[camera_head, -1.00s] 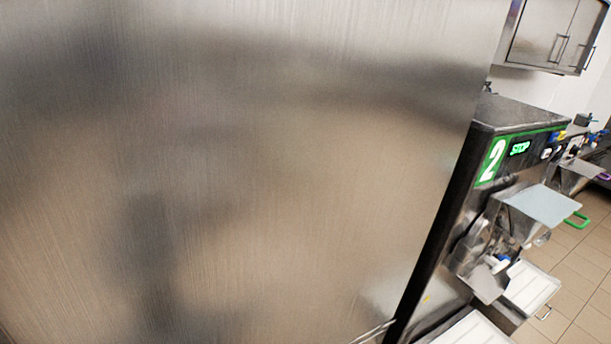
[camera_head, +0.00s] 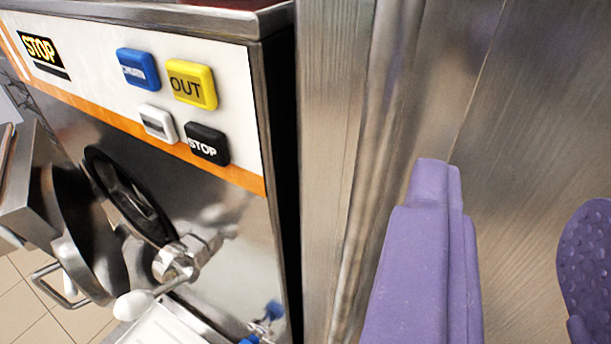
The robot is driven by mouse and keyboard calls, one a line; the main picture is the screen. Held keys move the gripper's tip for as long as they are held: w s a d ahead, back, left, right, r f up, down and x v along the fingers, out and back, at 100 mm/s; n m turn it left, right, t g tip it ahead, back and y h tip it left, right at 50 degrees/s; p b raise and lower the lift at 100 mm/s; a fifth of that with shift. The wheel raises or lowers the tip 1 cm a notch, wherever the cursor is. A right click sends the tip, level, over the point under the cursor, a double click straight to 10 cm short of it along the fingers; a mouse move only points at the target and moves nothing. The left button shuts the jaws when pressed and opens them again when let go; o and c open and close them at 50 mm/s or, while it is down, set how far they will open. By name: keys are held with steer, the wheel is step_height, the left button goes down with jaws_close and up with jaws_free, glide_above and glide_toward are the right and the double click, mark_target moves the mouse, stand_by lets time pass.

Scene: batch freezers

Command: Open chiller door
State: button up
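The brushed-steel front of a tall cabinet, seemingly the chiller (camera_head: 530,130), fills the right half of the view. A thin seam runs down its face, and I see no open gap. A rounded vertical steel strip (camera_head: 378,130) stands left of the seam; I cannot tell whether it is a handle or an edge. My gripper (camera_head: 513,188) has two purple fingers standing apart in front of the steel, with nothing visible between them. The left finger overlaps the lower part of the seam. I cannot tell whether either finger touches the steel. The right finger is partly cut off.
A batch freezer (camera_head: 225,230) with an orange stripe and several buttons stands close at left. Its round door, lever with white knob (camera_head: 133,304) and a white tray (camera_head: 165,328) stick out. Tiled floor (camera_head: 25,310) shows at lower left.

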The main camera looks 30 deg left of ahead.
steer(key=t+p, duration=0.1)
steer(key=p, duration=0.3)
glide_toward(357, 236)
steer(key=w, duration=0.3)
steer(key=shift+y, duration=0.4)
steer(key=p+x, duration=0.1)
steer(key=x, duration=0.7)
steer(key=shift+s+f, duration=0.1)
steer(key=shift+c, duration=0.5)
jaws_close()
